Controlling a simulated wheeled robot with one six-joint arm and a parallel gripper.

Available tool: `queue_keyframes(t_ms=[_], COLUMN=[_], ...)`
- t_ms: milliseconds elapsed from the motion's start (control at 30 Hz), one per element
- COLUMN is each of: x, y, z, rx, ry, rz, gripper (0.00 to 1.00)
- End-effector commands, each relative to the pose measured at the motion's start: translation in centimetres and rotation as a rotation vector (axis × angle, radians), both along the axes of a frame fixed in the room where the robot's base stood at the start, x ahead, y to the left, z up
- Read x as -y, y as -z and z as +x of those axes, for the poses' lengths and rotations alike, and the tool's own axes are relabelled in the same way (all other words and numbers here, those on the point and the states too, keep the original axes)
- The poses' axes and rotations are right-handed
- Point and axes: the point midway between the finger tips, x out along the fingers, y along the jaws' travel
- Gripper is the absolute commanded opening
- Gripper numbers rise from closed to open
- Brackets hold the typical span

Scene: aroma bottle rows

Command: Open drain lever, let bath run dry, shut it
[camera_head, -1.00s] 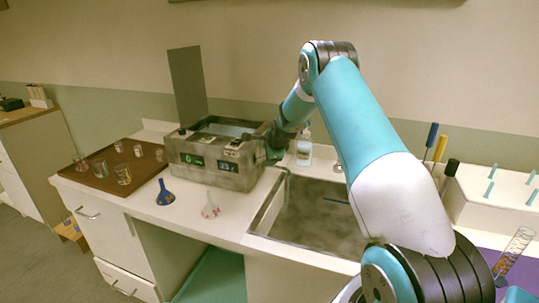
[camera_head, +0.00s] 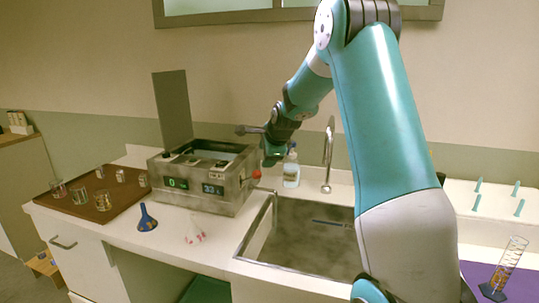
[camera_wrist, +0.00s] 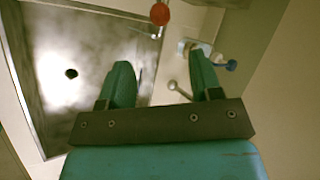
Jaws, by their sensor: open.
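I cannot tell the lever's position or the water level. My gripper (camera_head: 269,158) is beside the bath's right end, just above the red knob. In the wrist view its teal fingers (camera_wrist: 160,62) are apart, with nothing between them, and the knob lies beyond their tips.
The sink (camera_head: 300,245) is right of the bath, with a tap (camera_head: 327,165) and soap bottle (camera_head: 291,170) behind. A brown tray (camera_head: 95,207) with several glasses is at left.

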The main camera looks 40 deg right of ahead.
Motion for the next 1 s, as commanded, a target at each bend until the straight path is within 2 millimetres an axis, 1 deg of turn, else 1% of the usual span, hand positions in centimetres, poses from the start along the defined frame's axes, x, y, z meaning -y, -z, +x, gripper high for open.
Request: queue_keyframes(t_ms=[100, 233, 867, 933, 967, 1000], x=[-0.3, -0.5, -0.7, -1.6, -2.4, -3.9], y=[-1.3, -2.1, -2.3, -2.4, -2.5, -2.7], z=[-1.0, -1.6, -1.7, -1.8, -1.8, -1.9], rx=[0.002, 0.000, -0.002, -0.011, -0.018, -0.031], ry=[0.000, 0.000, -0.005, -0.040, -0.070, -0.128], rz=[-0.001, 0.000, -0.001, -0.010, -0.017, -0.030], gripper=[0.58, 0.58, 0.58, 0.58, 0.58, 0.58])
